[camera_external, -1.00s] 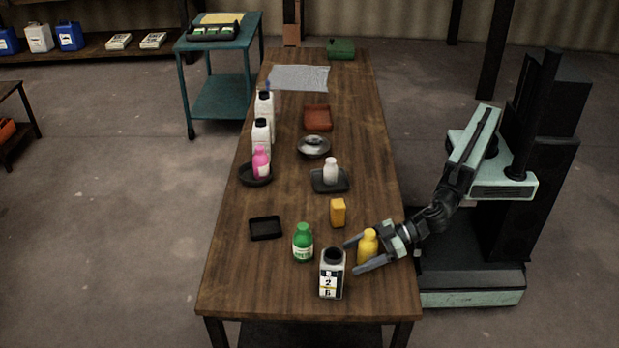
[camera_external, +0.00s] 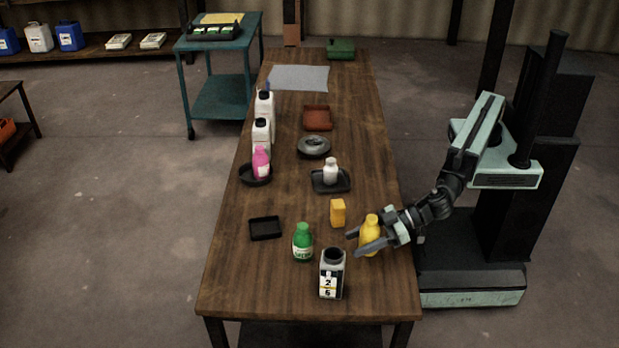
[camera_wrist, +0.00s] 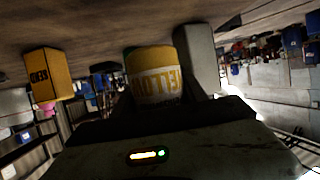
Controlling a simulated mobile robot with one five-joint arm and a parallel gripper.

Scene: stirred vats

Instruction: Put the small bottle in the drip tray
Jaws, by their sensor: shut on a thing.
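A yellow bottle (camera_external: 371,228) is between the fingers of my gripper (camera_external: 357,243) near the table's right edge. The gripper is shut on it. In the wrist view the bottle (camera_wrist: 155,80) shows its white-and-yellow label between the fingers; whether its base touches the table is hard to tell. A small empty black tray (camera_external: 265,236) lies left of the gripper, beyond the green bottle (camera_external: 303,243). A larger dark tray (camera_external: 341,187) farther back holds a small white bottle (camera_external: 330,173). I cannot tell which one is the drip tray.
An open-topped labelled container (camera_external: 332,275) stands in front of the gripper, and a yellow-orange box (camera_external: 338,213) behind it. White bottles (camera_external: 262,133) line the left edge. The table's front left is clear.

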